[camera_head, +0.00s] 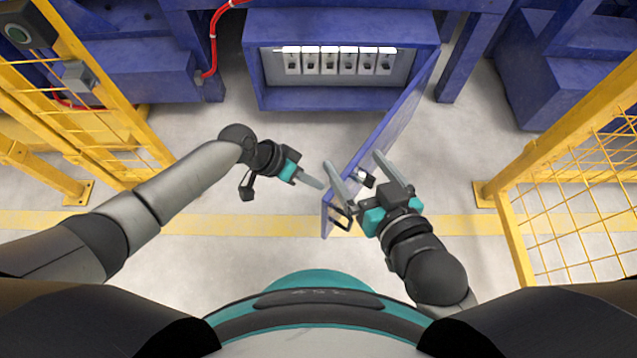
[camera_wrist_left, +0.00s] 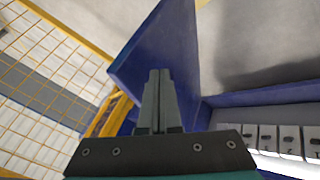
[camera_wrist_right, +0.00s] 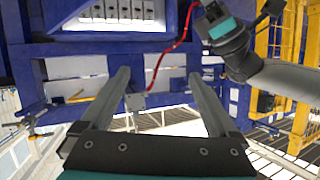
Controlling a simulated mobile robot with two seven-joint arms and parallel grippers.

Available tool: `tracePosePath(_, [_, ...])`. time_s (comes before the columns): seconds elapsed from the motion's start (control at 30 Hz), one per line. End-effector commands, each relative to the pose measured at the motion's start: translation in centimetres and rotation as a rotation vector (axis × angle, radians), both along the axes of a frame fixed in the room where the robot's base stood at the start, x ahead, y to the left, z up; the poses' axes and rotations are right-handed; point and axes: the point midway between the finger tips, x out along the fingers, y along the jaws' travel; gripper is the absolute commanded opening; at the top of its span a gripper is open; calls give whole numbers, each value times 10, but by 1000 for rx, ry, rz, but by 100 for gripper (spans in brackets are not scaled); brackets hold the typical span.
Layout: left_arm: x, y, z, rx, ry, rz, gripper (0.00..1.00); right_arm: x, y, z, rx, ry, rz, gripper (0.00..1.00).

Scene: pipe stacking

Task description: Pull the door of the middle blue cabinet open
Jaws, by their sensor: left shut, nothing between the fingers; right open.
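The middle blue cabinet (camera_head: 340,98) stands at the top centre of the head view, its inside exposed. Its blue door (camera_head: 388,130) is swung well open, hinged at the right and reaching toward me. A black handle (camera_head: 341,219) is near the door's free edge. My left gripper (camera_head: 320,184) is shut and empty, just left of the door's inner side; its closed fingers (camera_wrist_left: 160,78) show against the door (camera_wrist_left: 165,40) in the left wrist view. Contact cannot be told. My right gripper (camera_head: 353,160) is open, its fingers apart around the door's outer part; its fingers (camera_wrist_right: 160,76) also show in the right wrist view.
A row of several white modules (camera_head: 340,62) is inside the cabinet. Yellow mesh fences stand at left (camera_head: 85,100) and right (camera_head: 575,190). A red cable (camera_head: 213,40) hangs left of the cabinet. The grey floor with a yellow stripe (camera_head: 250,222) is clear between them.

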Motion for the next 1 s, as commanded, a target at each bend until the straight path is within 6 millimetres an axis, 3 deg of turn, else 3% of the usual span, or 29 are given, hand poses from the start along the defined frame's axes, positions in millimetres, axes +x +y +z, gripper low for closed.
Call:
tracePosePath(0.2, [-8, -12, 0, -1, 0, 1, 0, -1, 2, 1, 15, -22, 1, 95])
tracePosePath(0.67, [-9, -13, 1, 0, 0, 2, 0, 0, 2, 1, 9, -14, 0, 95])
tracePosePath(1.0, [-19, -24, 2, -1, 1, 29, 0, -1, -13, -4, -71, 117, -7, 95])
